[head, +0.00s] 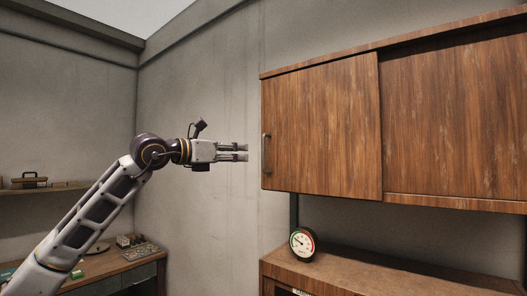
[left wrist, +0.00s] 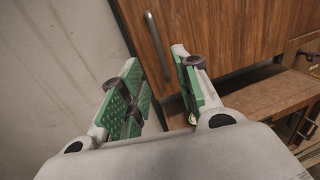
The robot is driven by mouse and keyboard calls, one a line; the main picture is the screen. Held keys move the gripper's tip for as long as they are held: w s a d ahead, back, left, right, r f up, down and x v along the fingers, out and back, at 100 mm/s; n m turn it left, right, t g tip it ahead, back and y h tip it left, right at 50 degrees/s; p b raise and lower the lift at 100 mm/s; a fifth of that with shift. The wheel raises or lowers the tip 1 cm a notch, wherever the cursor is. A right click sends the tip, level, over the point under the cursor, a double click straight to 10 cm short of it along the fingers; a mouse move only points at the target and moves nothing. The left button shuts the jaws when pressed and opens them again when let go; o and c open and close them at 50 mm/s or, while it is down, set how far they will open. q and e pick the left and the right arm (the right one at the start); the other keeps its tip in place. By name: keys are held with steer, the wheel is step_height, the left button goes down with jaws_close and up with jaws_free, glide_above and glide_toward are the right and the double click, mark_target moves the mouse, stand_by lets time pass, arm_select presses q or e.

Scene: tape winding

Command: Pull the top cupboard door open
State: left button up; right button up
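The top cupboard (head: 455,120) is a wooden wall unit on the right of the head view. Its left door (head: 320,128) appears shut and has a vertical metal bar handle (head: 266,154) near its left edge. The handle also shows in the left wrist view (left wrist: 157,45), ahead of the fingers. My left gripper (head: 247,152) is just left of the handle, apart from it, with its fingers pointing at it. In the left wrist view the green-padded fingers (left wrist: 158,90) are spread, with nothing between them. My right gripper is not in view.
A round gauge (head: 302,243) stands on the lower wooden cabinet (head: 370,275) below the cupboard. At the left are a wall shelf (head: 50,190) with a small case and a workbench (head: 115,265) with small items. The wall around my left gripper is bare.

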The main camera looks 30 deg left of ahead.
mark_target(263, 168)
arm_select(q)
steer(key=shift+p+x, duration=2.7)
steer(key=shift+x, duration=2.7)
steer(key=shift+c, duration=0.4)
jaws_close()
